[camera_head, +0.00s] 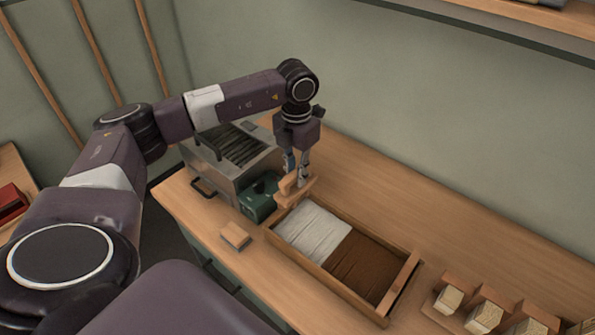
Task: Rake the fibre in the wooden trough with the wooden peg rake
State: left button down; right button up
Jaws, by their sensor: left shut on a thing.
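The wooden trough (345,297) lies on the bench and holds two beds of fibre. The white fibre (312,233) fills its left part and the brown fibre (368,266) its right part. My left gripper (296,180) points down at the trough's far left end. It is shut on a wooden piece, which looks like the peg rake (299,191), held at the edge of the white fibre. Whether its pegs touch the fibre cannot be told. My right gripper is not in view.
A green box (260,197) and a grey metal machine (232,160) stand close left of the trough. A small wooden block (235,236) lies at the front. Several wooden holders with pale blocks (485,317) stand at right. The bench (415,205) behind the trough is clear.

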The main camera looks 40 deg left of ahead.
pick_arm(q)
jog(key=shift+f+b, duration=0.45)
jog(key=shift+f, duration=0.45)
notch_tip(320, 180, down, 10)
jog(key=b, duration=0.6)
jog(key=shift+b, duration=0.35)
jog(key=shift+r, duration=0.1)
jog(key=s+d+b, duration=0.1)
jog(key=s+d, duration=0.1)
jog(key=d, duration=2.7)
jog(key=shift+d, duration=0.15)
